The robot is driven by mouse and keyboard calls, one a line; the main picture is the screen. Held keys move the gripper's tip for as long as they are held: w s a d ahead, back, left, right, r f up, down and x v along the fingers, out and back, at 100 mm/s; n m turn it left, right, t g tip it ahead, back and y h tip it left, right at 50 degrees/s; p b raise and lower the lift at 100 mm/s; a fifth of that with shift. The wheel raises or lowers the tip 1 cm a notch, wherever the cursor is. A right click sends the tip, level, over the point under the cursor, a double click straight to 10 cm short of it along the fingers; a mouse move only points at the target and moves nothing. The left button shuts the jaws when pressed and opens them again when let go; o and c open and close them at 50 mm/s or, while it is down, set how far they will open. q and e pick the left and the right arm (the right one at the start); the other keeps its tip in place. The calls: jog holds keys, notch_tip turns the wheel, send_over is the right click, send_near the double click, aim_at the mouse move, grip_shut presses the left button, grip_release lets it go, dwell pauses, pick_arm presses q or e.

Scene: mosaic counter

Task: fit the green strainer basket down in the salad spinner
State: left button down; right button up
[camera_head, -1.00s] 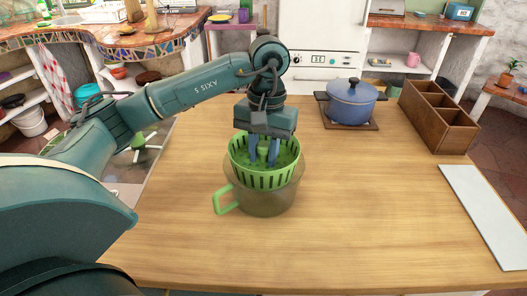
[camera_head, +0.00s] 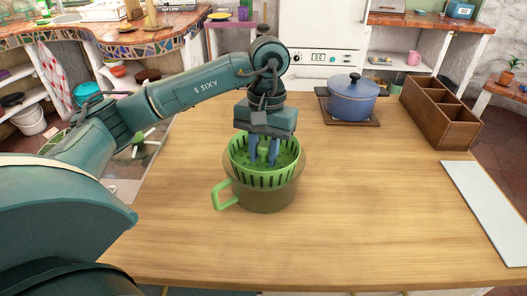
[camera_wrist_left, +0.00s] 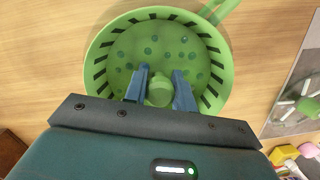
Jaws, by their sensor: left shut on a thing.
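The salad spinner (camera_head: 270,200) is a see-through bowl with a green side handle (camera_head: 224,196), upright on the wooden table. The green strainer basket (camera_head: 265,178), slotted at the side, is upright and partly down inside the bowl. Its rim still shows above the bowl's rim. My left gripper (camera_head: 264,158) reaches down into the basket from above. Its blue fingers are shut on the green knob in the basket's middle, as the left wrist view shows around the basket floor (camera_wrist_left: 150,45). The basket's lower part is hard to see through the bowl. My right gripper is in neither view.
A blue lidded pot (camera_head: 352,98) on a wooden board stands at the back. A brown divided box (camera_head: 440,112) stands at the back right, with a white board (camera_head: 485,200) at the right edge. The table (camera_head: 360,220) around the spinner is clear.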

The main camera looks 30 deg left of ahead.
aim_at(265, 142)
pick_arm(q)
jog(key=shift+f+b, duration=0.9)
jog(key=shift+f, duration=0.05)
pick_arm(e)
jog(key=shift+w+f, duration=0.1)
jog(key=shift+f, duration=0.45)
pick_arm(q)
jog(key=shift+f+b, duration=0.45)
jog(key=shift+f, duration=0.05)
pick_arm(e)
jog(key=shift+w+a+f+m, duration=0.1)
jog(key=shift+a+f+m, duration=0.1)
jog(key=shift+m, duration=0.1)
